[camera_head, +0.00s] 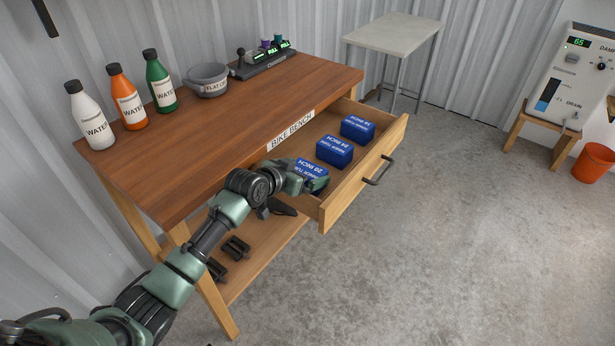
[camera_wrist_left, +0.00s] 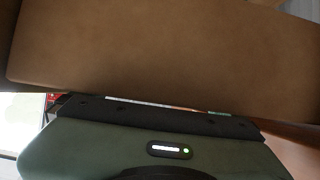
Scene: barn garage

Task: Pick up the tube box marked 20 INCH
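The blue tube box marked 20 INCH (camera_head: 313,165) lies in the open drawer (camera_head: 345,185) of the bench, nearest the drawer's left end. My left gripper (camera_head: 316,184) is down in the drawer at this box and covers its lower part in the head view. Whether the fingers touch or hold the box cannot be seen. The left wrist view shows only my green gripper housing and a plain brown surface close in front, with no fingertips or box to make out. My right gripper is not in view.
Two more blue tube boxes, the middle one (camera_head: 335,150) and the far one (camera_head: 357,129), lie in the drawer. Bottles, a grey bowl (camera_head: 208,79) and a black rack (camera_head: 262,64) stand on the bench (camera_head: 225,125).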

